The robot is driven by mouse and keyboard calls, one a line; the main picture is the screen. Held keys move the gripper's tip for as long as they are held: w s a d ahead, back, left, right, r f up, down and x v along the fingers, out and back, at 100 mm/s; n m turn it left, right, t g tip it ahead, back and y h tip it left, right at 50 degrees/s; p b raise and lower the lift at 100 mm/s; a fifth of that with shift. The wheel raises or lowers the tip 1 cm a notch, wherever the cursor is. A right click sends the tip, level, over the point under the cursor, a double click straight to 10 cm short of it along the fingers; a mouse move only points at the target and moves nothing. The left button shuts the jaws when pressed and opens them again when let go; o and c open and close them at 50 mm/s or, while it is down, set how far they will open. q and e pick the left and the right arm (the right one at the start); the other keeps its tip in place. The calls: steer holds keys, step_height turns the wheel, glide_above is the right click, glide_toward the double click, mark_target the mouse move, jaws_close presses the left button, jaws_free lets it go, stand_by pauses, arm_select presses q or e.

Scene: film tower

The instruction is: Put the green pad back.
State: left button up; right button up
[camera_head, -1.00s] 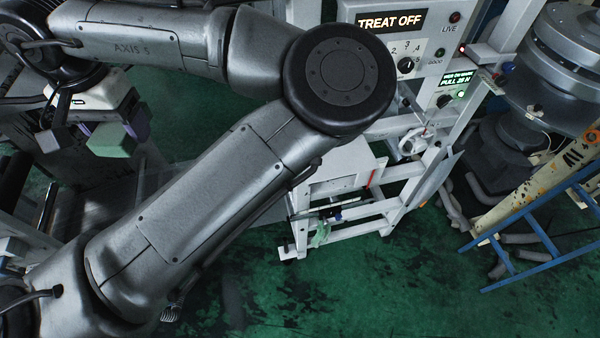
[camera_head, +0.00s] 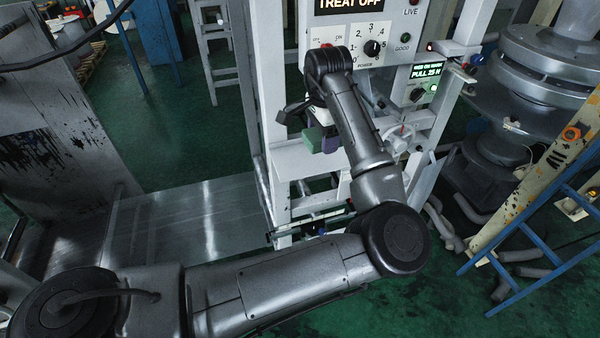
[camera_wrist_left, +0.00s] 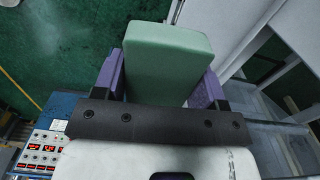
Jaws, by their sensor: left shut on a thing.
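The green pad (camera_wrist_left: 168,60) is a pale green block held between the purple-padded fingers of my left gripper (camera_wrist_left: 158,82) in the left wrist view. In the head view the left gripper (camera_head: 322,138) is small and partly behind my own arm. The pad (camera_head: 312,140) shows there as a green patch under it, in front of the white machine stand (camera_head: 285,155) and above its shelf level. I cannot tell whether the pad touches the stand. My right gripper is not in view.
The white control panel (camera_head: 340,35) reads "TREAT OFF", with a small green screen (camera_head: 425,72) reading "PULL 25 N". A handwheel (camera_head: 398,138) sits below. A blue ladder-like frame (camera_head: 540,225) and grey drum machine (camera_head: 545,75) stand right. Green floor (camera_head: 175,120) is open at left.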

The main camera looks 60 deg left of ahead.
arm_select(q)
step_height(320, 180, down, 4)
steer(key=w+m, duration=0.1)
steer(key=w, duration=0.1)
steer(key=p, duration=0.1)
glide_above(298, 163)
step_height(298, 163, down, 6)
steer(key=shift+f+p, duration=0.5)
steer(key=shift+f, duration=1.55)
steer(key=shift+f, duration=0.1)
steer(key=o, duration=0.9)
